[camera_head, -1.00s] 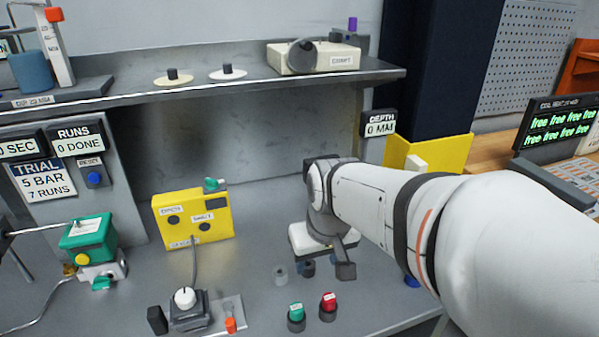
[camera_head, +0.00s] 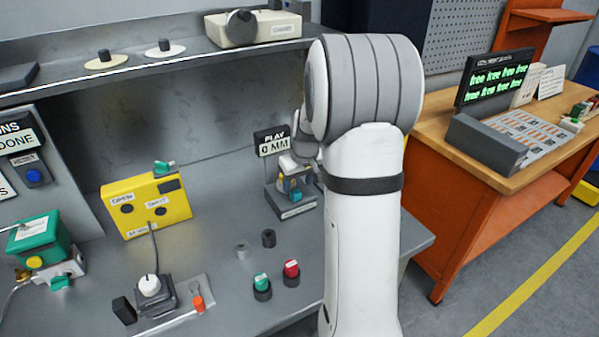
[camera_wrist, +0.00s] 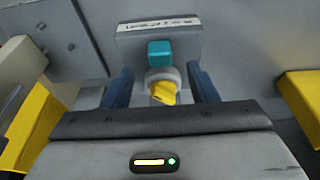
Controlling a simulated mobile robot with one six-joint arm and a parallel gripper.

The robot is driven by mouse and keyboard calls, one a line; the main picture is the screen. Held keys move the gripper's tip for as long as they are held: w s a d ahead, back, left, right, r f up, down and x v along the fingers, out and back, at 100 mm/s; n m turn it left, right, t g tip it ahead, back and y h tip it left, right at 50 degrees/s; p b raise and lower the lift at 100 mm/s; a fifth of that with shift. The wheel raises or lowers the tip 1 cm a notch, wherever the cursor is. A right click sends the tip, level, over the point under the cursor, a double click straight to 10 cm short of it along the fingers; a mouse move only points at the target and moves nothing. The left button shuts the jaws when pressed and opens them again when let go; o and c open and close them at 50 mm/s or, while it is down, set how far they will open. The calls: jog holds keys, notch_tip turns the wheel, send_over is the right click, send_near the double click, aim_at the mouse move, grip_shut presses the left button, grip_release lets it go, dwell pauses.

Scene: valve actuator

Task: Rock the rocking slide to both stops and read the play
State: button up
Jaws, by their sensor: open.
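The rocking slide, as far as I can tell, is the small grey-based fixture (camera_head: 292,206) with teal and yellow parts on the bench, partly covered by my arm. In the wrist view its labelled grey plate (camera_wrist: 160,35) carries a teal block (camera_wrist: 160,52), with a white collar and yellow piece (camera_wrist: 163,92) below. My gripper (camera_wrist: 161,86) is open, its blue-grey fingers either side of the yellow piece; I cannot tell whether they touch it. In the head view my gripper is mostly hidden by my arm. The display (camera_head: 271,143) behind reads PLAY 0 MM.
A yellow box (camera_head: 146,206) and a white-knobbed unit (camera_head: 151,293) stand to the left. Green (camera_head: 262,283) and red (camera_head: 291,270) knobs stand in front of the fixture. A shelf (camera_head: 190,68) overhangs the back. An orange workbench (camera_head: 470,200) stands at right.

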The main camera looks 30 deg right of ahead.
aim_at(296, 192)
jog(key=shift+x, duration=1.75)
jog(key=shift+s, duration=0.1)
jog(key=shift+c, duration=0.5)
jog(key=c, duration=0.9)
